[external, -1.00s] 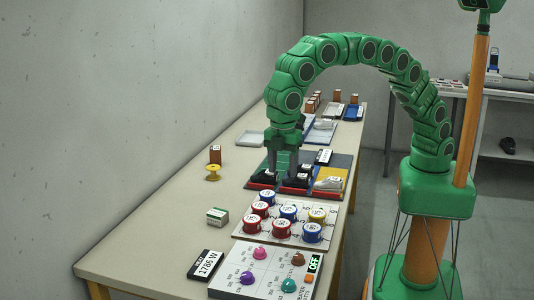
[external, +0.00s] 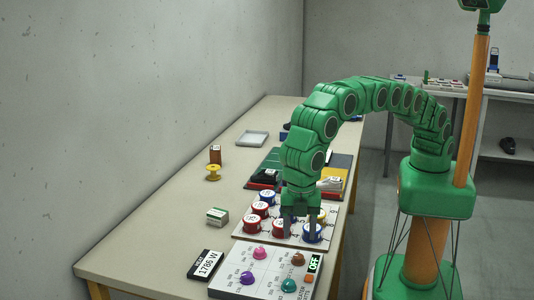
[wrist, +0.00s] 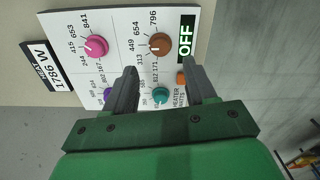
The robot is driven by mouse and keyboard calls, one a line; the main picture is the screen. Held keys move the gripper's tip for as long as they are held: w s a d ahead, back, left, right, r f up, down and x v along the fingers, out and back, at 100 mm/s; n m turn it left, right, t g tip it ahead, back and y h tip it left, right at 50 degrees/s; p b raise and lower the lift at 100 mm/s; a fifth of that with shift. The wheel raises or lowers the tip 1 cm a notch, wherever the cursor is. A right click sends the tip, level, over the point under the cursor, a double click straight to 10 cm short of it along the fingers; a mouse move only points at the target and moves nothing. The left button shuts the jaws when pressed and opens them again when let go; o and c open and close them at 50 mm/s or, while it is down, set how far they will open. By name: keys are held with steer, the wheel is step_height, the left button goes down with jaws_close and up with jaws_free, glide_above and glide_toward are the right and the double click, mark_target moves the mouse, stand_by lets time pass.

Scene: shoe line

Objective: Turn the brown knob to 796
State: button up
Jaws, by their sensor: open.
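The brown knob (external: 298,259) is on the white panel (external: 246,291) near the front of the bench. In the wrist view the brown knob (wrist: 160,44) stands just beyond my fingertips, roughly in line with the gap between them. Printed numbers 449, 654 and 796 (wrist: 153,19) surround it, with 313 and 171 on the near side. A small white mark shows on the knob's left side; its exact reading is hard to tell. My gripper (external: 299,233) is open and empty, above the coloured round pots. Its two fingers also show in the wrist view (wrist: 160,72).
Pink (wrist: 96,46), purple (external: 247,279) and teal (wrist: 160,95) knobs share the panel. A display reading OFF (wrist: 187,41) and an orange button (wrist: 181,77) sit at its right. A plate reading 1786 W (external: 206,264) lies left. Red and blue pots (external: 253,224) stand behind.

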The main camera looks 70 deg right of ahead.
mark_target(299, 256)
step_height(299, 256, down, 7)
steer(key=shift+r, duration=0.15)
steer(key=shift+c, duration=0.5)
jaws_close()
